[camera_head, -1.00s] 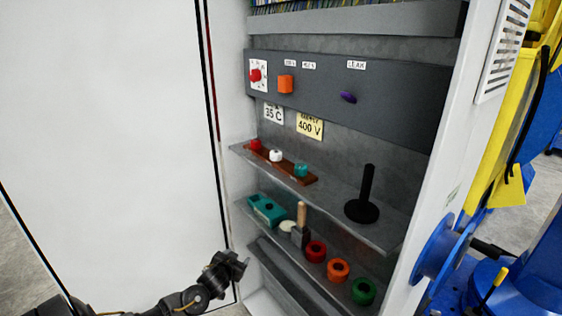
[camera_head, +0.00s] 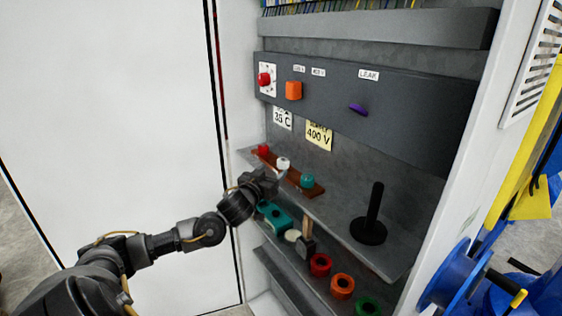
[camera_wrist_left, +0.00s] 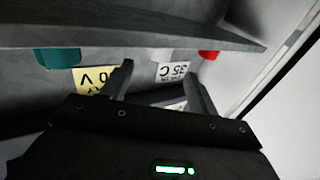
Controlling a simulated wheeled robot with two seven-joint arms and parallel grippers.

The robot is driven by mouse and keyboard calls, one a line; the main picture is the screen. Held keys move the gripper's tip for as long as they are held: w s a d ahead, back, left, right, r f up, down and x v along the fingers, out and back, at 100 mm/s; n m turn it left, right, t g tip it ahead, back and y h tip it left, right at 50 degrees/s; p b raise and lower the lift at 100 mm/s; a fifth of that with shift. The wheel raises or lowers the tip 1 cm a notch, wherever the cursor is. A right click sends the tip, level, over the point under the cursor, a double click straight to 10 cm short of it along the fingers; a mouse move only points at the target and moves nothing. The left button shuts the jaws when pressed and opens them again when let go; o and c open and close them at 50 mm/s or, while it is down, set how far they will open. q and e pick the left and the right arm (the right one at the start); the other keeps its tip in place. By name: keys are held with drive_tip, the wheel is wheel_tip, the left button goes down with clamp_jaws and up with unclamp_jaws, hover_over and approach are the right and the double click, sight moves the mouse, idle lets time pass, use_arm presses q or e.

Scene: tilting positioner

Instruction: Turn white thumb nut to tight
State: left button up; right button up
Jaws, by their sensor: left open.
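The white thumb nut (camera_head: 283,163) stands on a brown strip (camera_head: 293,175) on the upper shelf, between a red nut (camera_head: 263,150) and a teal nut (camera_head: 307,180). My left gripper (camera_head: 272,180) is in front of the strip, just below and left of the white nut; whether they touch cannot be told. My right gripper is not in view.
A black post on a round base (camera_head: 370,225) stands at the right of the upper shelf. The lower shelf holds a teal block (camera_head: 275,215), a wooden-handled tool (camera_head: 306,238) and coloured rings (camera_head: 342,286). A dark panel with knobs (camera_head: 380,105) is above. White cabinet walls flank both sides.

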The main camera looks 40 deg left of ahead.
sight(280, 164)
use_arm(q)
drive_tip(key=p+x, duration=0.1)
drive_tip(key=x, duration=0.5)
drive_tip(key=shift+d+p, duration=0.2)
drive_tip(key=shift+p, duration=0.15)
drive_tip(key=shift+w+a, duration=0.15)
drive_tip(key=shift+w, duration=0.3)
drive_tip(key=c, duration=1)
drive_tip(key=shift+h, duration=0.3)
